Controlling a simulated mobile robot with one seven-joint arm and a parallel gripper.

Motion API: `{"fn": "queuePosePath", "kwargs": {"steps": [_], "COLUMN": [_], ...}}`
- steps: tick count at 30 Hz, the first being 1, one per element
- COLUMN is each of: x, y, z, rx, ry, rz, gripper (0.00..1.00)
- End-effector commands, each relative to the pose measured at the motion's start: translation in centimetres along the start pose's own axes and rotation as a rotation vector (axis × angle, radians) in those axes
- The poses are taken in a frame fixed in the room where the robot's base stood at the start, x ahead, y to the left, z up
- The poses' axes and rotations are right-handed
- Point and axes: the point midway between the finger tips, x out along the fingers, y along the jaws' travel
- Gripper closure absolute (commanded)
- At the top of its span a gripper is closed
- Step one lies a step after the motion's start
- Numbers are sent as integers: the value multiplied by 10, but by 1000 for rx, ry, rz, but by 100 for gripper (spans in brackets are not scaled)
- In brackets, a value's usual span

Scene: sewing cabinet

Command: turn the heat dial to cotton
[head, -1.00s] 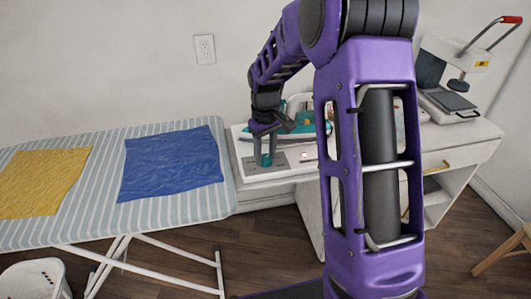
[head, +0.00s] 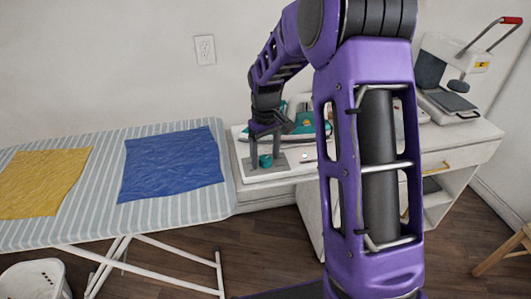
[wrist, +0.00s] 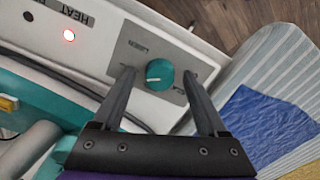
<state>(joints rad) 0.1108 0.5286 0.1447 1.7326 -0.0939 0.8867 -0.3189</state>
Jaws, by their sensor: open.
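The heat dial (wrist: 160,75) is a round teal knob on a grey plate (wrist: 130,55) set in a white panel. A pale mark on the knob points left in the wrist view. The word LINEN is readable on the plate above left of the knob; other labels are partly hidden by the fingers or too small to read. My gripper (wrist: 157,78) is open, with one dark finger on each side of the knob and visible gaps between. In the head view, my gripper (head: 265,160) points down over the dial (head: 265,161).
A teal iron (head: 304,125) lies behind the dial, close to my gripper. The striped ironing board (head: 100,222) with blue cloth (head: 170,163) and yellow cloth (head: 42,183) is at left. A heat press (head: 450,85) stands at right.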

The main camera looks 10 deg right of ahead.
Motion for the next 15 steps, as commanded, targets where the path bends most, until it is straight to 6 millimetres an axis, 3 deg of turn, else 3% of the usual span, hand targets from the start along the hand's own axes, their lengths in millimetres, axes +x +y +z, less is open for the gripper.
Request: {"fn": "queuePosePath", "kwargs": {"steps": [7, 15], "x": [-22, -86], "y": [0, 0], "z": [0, -1], "rx": [0, 1], "ry": [3, 4], "rz": [1, 2], "gripper": [24, 24]}}
